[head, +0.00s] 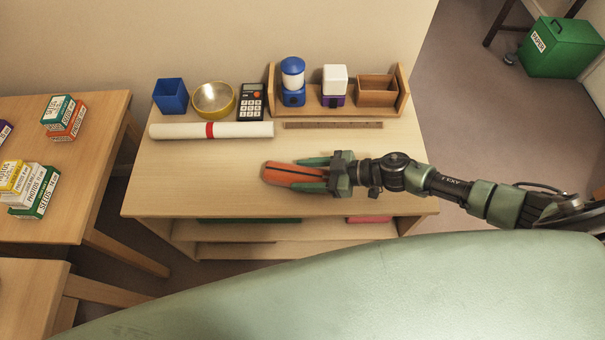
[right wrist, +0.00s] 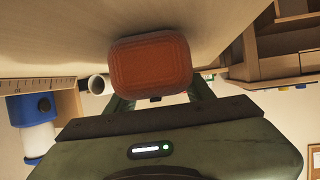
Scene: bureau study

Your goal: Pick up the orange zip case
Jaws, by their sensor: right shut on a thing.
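The orange zip case (head: 283,173) is at the front middle of the wooden desk, long and rounded, with a dark line along it. My right gripper (head: 312,176) comes in from the right and is shut on the case, one green finger on each side. In the right wrist view the orange case (right wrist: 151,63) shows end-on between the fingers (right wrist: 155,100). Whether it touches the desk top or is just above it, I cannot tell. My left gripper is not in view.
Behind the case lie a white roll with a red band (head: 240,130) and a wooden ruler (head: 340,125). A blue cup (head: 170,96), a bowl (head: 213,99), a calculator (head: 251,101) and a wooden organiser (head: 404,90) stand at the back. The desk's front left (head: 190,185) is clear.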

